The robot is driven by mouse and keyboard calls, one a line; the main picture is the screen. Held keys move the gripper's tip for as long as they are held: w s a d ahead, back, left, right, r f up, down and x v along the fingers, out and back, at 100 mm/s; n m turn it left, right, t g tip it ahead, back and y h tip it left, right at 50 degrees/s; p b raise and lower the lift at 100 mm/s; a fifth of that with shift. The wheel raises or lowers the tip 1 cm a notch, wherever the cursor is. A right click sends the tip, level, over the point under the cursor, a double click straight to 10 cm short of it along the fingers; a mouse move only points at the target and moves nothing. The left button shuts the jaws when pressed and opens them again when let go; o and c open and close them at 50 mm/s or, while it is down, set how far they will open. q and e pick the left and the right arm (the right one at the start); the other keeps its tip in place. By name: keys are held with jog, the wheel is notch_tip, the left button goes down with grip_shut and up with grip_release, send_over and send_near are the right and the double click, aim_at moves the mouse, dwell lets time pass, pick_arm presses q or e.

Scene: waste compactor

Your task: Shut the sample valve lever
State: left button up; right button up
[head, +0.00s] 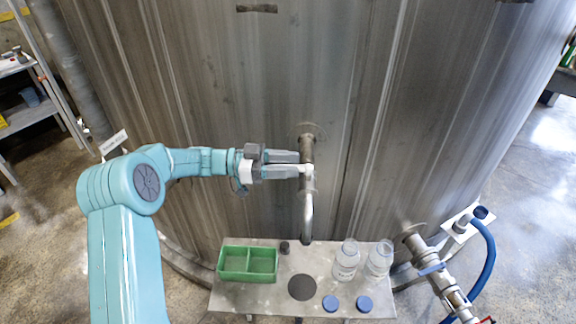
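The sample valve (307,150) sticks out of the tall metal tank wall near the middle of the head view. Its bent spout (307,215) runs down towards a small shelf. My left gripper (303,164) reaches in from the left at the valve body. Its two fingers lie one above the other with a narrow gap between them, and their tips overlap the valve in the picture. The lever cannot be made out clearly; the fingers may hide it. I cannot tell whether they touch the valve. My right gripper is not in view.
The shelf (260,297) below holds a green divided tray (248,278), two clear bottles (346,262) and two blue caps (331,303). A second pipe with a valve (432,268) and a blue hose (487,258) stand at the lower right.

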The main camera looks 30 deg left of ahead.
pick_arm(q)
jog(key=shift+s+r, duration=0.1)
jog(key=shift+s, duration=0.15)
jog(key=shift+a, duration=0.1)
jog(key=b+v, duration=0.4)
jog(key=v, duration=1.2)
jog(key=shift+a, duration=0.1)
